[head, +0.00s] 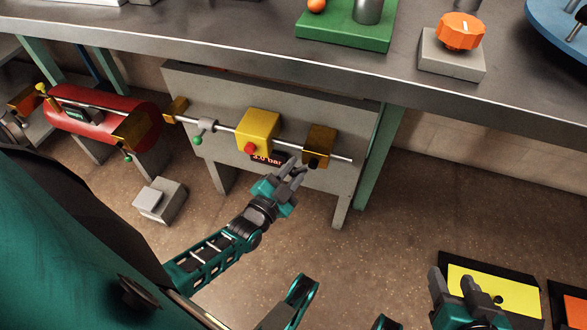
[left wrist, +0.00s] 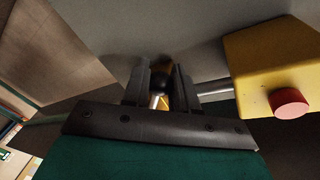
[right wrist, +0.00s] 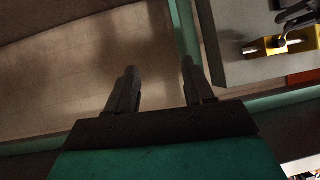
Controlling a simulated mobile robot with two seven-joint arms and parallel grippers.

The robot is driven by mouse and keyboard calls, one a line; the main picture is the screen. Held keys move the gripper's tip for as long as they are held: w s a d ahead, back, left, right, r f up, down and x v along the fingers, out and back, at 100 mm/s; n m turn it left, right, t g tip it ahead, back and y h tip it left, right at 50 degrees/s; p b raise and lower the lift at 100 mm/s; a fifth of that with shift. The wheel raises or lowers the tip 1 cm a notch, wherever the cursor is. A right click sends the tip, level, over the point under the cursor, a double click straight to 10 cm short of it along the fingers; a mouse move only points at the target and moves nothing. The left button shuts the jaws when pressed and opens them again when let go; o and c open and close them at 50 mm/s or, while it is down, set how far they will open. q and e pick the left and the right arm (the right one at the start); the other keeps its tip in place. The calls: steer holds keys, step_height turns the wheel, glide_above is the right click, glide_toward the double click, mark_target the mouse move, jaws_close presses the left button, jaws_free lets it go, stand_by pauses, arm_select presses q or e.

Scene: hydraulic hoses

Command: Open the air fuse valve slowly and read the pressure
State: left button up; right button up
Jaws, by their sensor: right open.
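Under the bench, a grey panel (head: 235,100) carries a thin pipe with a grey valve lever with a green tip (head: 197,139), a yellow block with a red button (head: 258,126) and a brass block (head: 320,140). A small red-lit display (head: 264,159) below the yellow block seems to read 3.0 bar, partly covered. My left gripper (head: 292,172) is in front of the panel between these blocks. In the left wrist view its fingers close around a small black knob (left wrist: 163,81), left of the yellow block (left wrist: 275,65). My right gripper (head: 458,285) is open and empty.
A red tank (head: 90,115) with brass brackets stands left of the panel. A small grey box (head: 160,200) lies on the floor. The bench edge (head: 200,50) overhangs the panel. A yellow floor plate (head: 490,290) lies beneath my right gripper. The floor's middle is clear.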

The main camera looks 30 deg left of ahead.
arm_select(q)
jaws_close()
